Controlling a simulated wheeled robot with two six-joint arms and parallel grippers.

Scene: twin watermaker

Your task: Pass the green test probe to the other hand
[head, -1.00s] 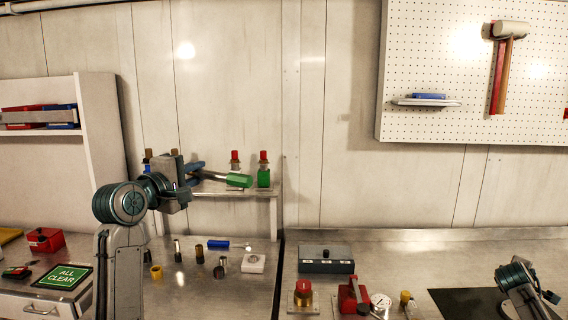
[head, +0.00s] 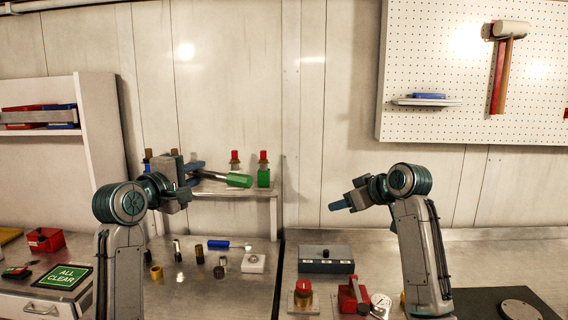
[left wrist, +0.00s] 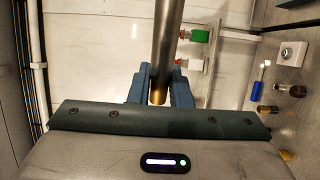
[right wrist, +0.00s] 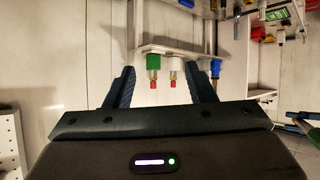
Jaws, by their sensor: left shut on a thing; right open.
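The green test probe (head: 239,180) has a green handle and a thin grey shaft. My left gripper (head: 197,180) is shut on the shaft and holds the probe roughly level, with the green handle pointing right. In the left wrist view the grey shaft (left wrist: 168,45) runs up from between the blue fingers (left wrist: 158,92), with a brass-coloured end at the fingers. My right gripper (head: 337,205) is raised, points left and is empty, well to the right of the handle.
A small wall shelf (head: 230,190) behind the probe carries red-capped items, one with a green body (head: 264,178). Small parts, a white block (head: 253,263) and a dark grey box (head: 326,261) stand on the bench below. The air between my grippers is clear.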

